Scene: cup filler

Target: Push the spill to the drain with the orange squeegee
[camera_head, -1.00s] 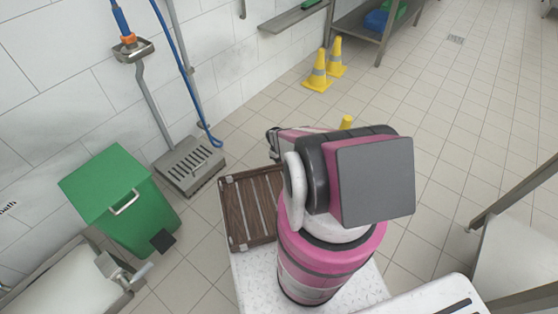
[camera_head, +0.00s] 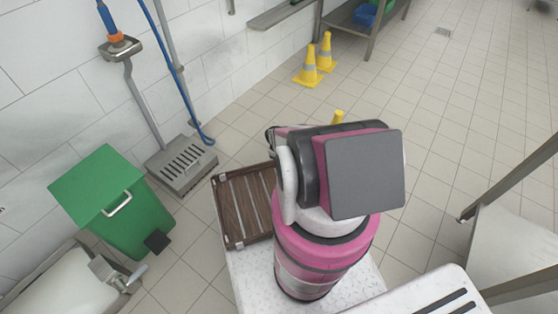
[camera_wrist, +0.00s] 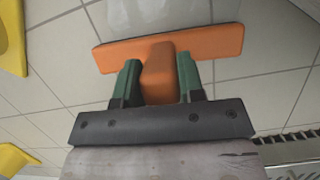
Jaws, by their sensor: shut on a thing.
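The orange squeegee (camera_wrist: 222,42) shows in the wrist view, with its wide bar lying across the picture over the tiled floor. My gripper (camera_wrist: 158,75) is shut on its orange handle block, one green finger on each side. A smooth grey patch (camera_wrist: 155,14) lies just beyond the bar; it looks like the spill, but its far edge is cut off. In the head view my arm hides the squeegee and the spill. In the wrist view, a dark slotted grate (camera_wrist: 300,135) shows at the lower right.
Two yellow cones (camera_head: 307,70) stand by the back wall, and another yellow tip (camera_head: 338,117) shows behind my arm. A green bin (camera_head: 105,195) and a slotted grey basin (camera_head: 181,165) stand at left. Metal rails (camera_head: 515,178) are at right. Open tiled floor lies between.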

